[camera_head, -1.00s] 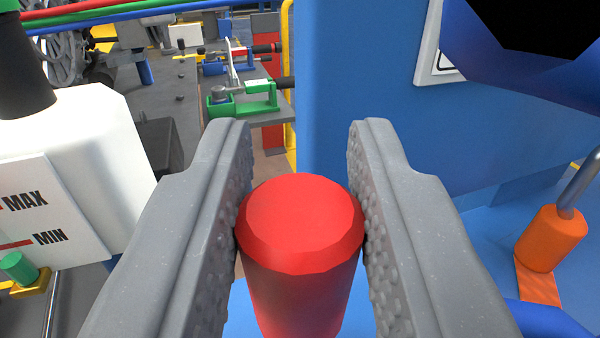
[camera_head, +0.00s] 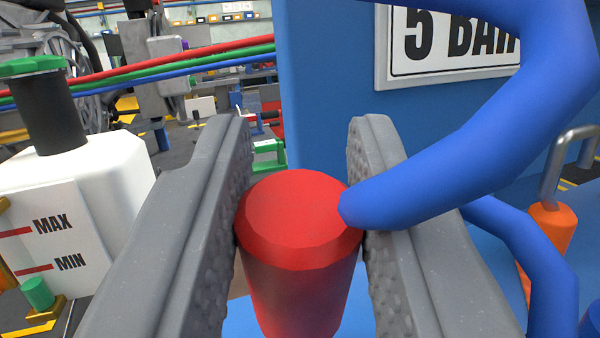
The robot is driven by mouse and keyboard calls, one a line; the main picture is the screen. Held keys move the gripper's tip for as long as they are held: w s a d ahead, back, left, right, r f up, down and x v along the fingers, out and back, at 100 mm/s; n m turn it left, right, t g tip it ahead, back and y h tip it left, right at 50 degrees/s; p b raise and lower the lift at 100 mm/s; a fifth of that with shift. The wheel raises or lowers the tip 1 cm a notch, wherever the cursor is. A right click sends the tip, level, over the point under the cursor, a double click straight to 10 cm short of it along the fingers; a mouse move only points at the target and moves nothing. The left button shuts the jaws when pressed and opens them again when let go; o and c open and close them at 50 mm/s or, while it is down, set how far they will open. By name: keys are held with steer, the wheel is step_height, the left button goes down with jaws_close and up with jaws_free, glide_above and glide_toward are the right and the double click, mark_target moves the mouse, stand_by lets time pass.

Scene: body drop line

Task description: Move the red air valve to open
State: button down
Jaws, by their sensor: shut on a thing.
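The red air valve handle (camera_head: 298,225) is a red, round-topped grip in the middle of the view. My gripper (camera_head: 300,215) is shut on it, with one grey ridged finger on each side touching it. A thick blue hose (camera_head: 450,165) curves in from the upper right, and its end overlaps the upper right side of the red handle and the right finger. I cannot tell whether it touches them. The valve's body below the handle is hidden.
A white reservoir (camera_head: 75,200) marked MAX and MIN stands at the left. A blue panel with a "5 BAR" sign (camera_head: 445,45) is behind. An orange-handled part (camera_head: 550,228) is at the right. Red, green and blue lines (camera_head: 130,78) cross the upper left.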

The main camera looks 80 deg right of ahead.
steer(key=c, duration=1.1)
jaws_free()
steer(key=shift+c, duration=0.2)
steer(key=p+v, duration=0.2)
steer(key=v, duration=1.2)
steer(key=shift+p, duration=0.3)
